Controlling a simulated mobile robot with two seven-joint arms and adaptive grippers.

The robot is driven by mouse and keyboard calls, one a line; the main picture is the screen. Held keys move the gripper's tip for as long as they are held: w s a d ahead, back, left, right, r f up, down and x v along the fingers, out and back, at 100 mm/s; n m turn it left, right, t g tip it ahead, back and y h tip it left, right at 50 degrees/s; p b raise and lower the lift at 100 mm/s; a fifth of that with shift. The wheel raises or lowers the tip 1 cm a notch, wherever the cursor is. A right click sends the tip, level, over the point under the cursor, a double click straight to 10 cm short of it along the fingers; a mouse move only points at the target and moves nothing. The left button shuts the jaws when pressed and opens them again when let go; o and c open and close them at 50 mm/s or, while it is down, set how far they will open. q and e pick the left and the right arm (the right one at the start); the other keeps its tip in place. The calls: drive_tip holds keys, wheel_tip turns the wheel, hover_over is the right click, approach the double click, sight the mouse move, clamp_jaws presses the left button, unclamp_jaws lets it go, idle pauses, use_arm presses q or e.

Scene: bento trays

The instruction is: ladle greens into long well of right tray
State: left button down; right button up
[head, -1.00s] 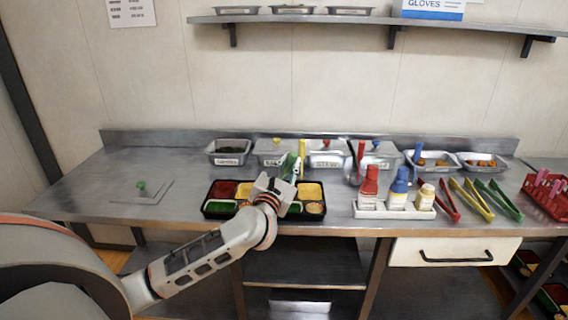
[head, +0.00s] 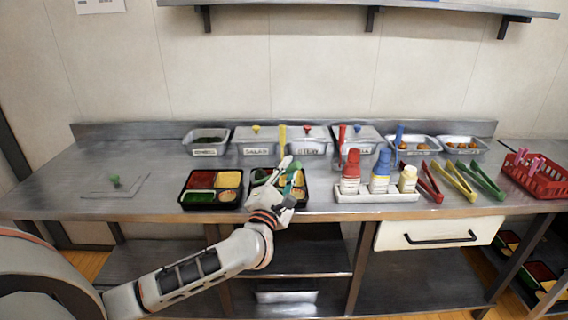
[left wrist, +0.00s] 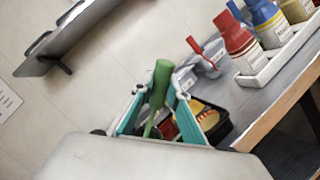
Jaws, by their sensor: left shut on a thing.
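My left gripper (head: 284,180) is over the right tray (head: 306,200) and shut on a green-handled ladle. In the left wrist view the green ladle handle (left wrist: 160,82) stands between the teal fingers (left wrist: 155,112). The ladle's bowl is hidden. The right tray is black and mostly covered by my gripper; it also shows in the left wrist view (left wrist: 222,130) with yellow food in it. I cannot make out its long well. The greens pan (head: 206,137) is open at the back left and holds dark greens. My right gripper is not in view.
The left tray (head: 184,202) holds red, yellow, green and tan food. A white bottle rack (head: 376,197) stands right of the right tray, then several tongs (head: 460,180) and a red basket (head: 540,182). A lid with a green knob (head: 115,183) lies at the left. Lidded pans (head: 256,141) line the back.

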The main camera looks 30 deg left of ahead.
use_arm(q)
drive_tip(key=shift+d+f+m+t+h, duration=0.1)
drive_tip(key=shift+d+f+m+h, duration=0.25)
drive_tip(key=shift+f+m, duration=0.3)
drive_tip(key=shift+d+f+m+t+h, duration=0.1)
drive_tip(key=shift+d+f+m, duration=0.4)
drive_tip(key=shift+m, duration=0.4)
drive_tip(key=shift+d+f+m+t+h, duration=0.1)
drive_tip(key=shift+d+f+m+h, duration=0.15)
drive_tip(key=shift+d+f+m, duration=0.35)
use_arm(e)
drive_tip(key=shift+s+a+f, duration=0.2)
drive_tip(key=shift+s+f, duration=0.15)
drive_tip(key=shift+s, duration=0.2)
use_arm(q)
drive_tip(key=shift+a+r, duration=0.1)
drive_tip(key=shift+a, duration=0.1)
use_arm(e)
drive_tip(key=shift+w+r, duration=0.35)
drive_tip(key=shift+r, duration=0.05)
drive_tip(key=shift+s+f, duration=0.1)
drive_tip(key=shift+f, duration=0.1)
